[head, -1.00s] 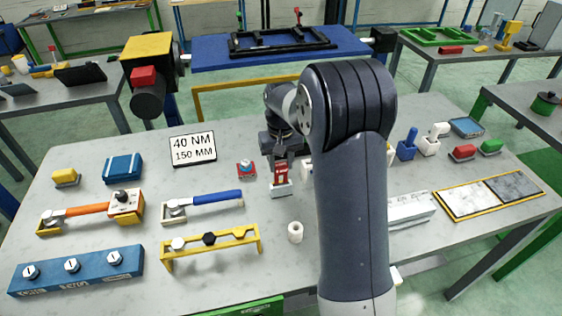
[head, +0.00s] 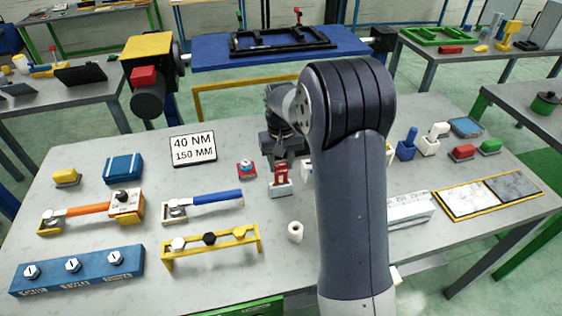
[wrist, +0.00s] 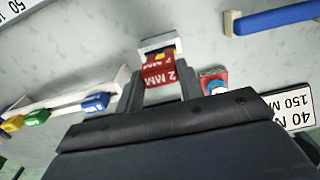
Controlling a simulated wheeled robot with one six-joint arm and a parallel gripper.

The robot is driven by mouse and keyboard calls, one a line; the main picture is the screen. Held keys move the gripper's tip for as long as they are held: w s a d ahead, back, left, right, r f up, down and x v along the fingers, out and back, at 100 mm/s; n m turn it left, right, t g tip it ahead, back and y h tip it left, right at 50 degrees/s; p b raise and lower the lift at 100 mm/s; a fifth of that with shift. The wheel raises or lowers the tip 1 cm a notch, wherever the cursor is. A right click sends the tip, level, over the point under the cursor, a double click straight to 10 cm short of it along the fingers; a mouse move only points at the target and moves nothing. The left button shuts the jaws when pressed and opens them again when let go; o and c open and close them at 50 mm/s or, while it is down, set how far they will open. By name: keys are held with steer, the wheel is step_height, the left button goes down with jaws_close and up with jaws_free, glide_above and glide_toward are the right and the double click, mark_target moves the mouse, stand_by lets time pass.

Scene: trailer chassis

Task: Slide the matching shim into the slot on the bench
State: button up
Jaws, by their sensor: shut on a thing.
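My gripper (wrist: 160,88) is shut on a red shim marked "2 MM" (wrist: 158,73). The shim also shows in the head view (head: 281,172), below my gripper (head: 284,158). A small pale slot block (wrist: 162,42) lies directly beyond the shim's far end in the wrist view, with a yellow patch and more red lettering at its opening. The shim's end meets or overlaps the block there; I cannot tell how deep it sits in the slot.
A rack (wrist: 62,104) with yellow, green and blue tagged pieces stands left in the wrist view. A red block with a blue-white knob (head: 246,169) is close by.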

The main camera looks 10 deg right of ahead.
mark_target(281, 174)
steer(key=shift+f+b, duration=1.65)
steer(key=shift+f, duration=0.8)
stand_by(0.4)
steer(key=o, duration=1.6)
steer(key=shift+o, duration=0.2)
steer(key=shift+r, duration=0.1)
steer(key=shift+r+p, duration=2.65)
steer(key=shift+r, duration=0.8)
steer(key=shift+f, duration=0.15)
steer(key=shift+f+b, duration=2.6)
steer(key=shift+f, duration=0.75)
